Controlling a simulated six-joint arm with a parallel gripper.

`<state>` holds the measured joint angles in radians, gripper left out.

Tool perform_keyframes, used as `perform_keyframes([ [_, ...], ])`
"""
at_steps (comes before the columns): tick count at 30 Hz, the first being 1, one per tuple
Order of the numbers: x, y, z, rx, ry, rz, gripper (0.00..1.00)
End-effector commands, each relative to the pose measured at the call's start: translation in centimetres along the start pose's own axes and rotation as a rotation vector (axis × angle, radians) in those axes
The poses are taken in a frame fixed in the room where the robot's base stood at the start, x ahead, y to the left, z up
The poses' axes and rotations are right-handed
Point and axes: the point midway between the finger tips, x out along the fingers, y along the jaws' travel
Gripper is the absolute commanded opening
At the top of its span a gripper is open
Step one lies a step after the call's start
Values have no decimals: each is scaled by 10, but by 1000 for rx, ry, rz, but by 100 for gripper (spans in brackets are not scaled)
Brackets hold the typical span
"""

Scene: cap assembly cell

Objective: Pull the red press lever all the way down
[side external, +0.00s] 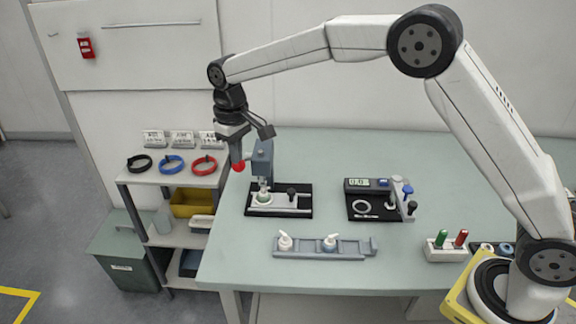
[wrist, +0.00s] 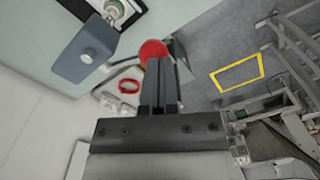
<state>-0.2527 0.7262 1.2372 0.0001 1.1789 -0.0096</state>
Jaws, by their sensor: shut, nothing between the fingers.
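The knob also shows in the wrist view (wrist: 152,50), just beyond my fingertips. My gripper (side external: 236,158) points down, with its shut fingers right at the knob. In the wrist view the closed fingers (wrist: 158,66) overlap the knob's lower edge; I cannot tell whether they touch it. The lever's arm is mostly hidden. A part with a green ring (side external: 264,196) stands under the press ram.
A shelf (side external: 160,178) with black, blue and red rings stands left of the table. A grey rail (side external: 325,247) with two white-topped parts lies in front. A gauge station (side external: 380,199) is to the right. The table's back right (side external: 460,150) is clear.

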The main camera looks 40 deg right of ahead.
Motion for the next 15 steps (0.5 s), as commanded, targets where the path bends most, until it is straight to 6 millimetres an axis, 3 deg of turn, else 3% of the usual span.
perform_keyframes([
  [15,-6,0,0,0,2,0,0],
])
